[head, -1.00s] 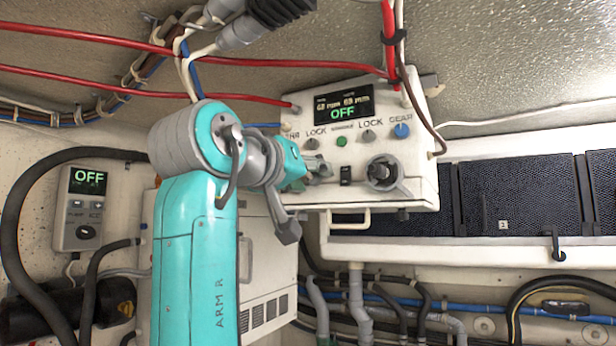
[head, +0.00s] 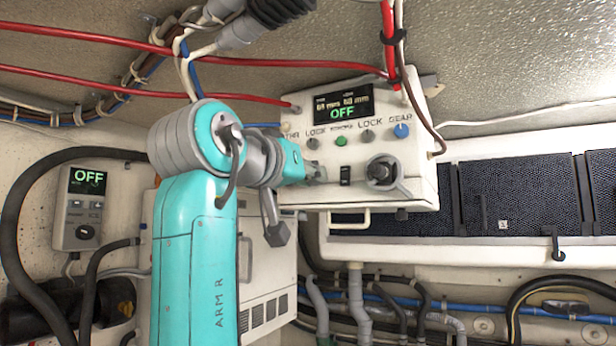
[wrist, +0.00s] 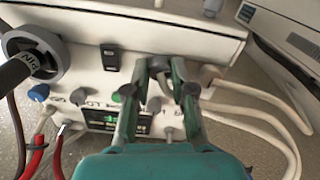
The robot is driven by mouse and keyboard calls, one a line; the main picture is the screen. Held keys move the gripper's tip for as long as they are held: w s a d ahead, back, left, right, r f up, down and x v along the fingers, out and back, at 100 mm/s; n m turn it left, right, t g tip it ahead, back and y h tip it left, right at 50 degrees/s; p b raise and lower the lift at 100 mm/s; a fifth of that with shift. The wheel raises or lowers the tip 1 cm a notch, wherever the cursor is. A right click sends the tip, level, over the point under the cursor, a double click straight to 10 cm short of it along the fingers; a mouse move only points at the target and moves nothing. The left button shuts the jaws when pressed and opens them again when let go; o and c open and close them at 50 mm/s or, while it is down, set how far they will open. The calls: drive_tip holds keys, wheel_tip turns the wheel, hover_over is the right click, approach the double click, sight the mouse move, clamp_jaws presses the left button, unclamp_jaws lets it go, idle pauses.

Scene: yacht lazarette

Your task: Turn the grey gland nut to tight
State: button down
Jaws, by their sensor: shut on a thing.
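The grey gland nut (wrist: 159,66) shows between my fingertips in the wrist view, on the face of the white control box (head: 420,150). My fingers hide much of it, and its turned position cannot be read. My gripper (wrist: 162,72) is shut on it, one teal finger on each side. In the head view my gripper (head: 312,172) reaches the lower left of the box face, and the nut is hidden there by the fingers.
A grey round lever hub (head: 383,172) and black rocker switch (head: 345,175) sit right of my gripper. Above are a green button (head: 341,141), a blue knob (head: 401,131) and a display (head: 343,104) reading OFF. White cables (wrist: 240,112) run close beside my fingers. Red cables cross above.

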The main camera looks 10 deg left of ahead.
drive_tip(key=m, duration=2.3)
drive_tip(key=shift+d+f, duration=0.1)
drive_tip(key=shift+f, duration=0.1)
drive_tip(key=shift+m, duration=0.3)
drive_tip(key=c, duration=1)
unclamp_jaws()
drive_tip(key=shift+s, duration=0.15)
drive_tip(key=v, duration=1.1)
drive_tip(key=shift+s, duration=0.4)
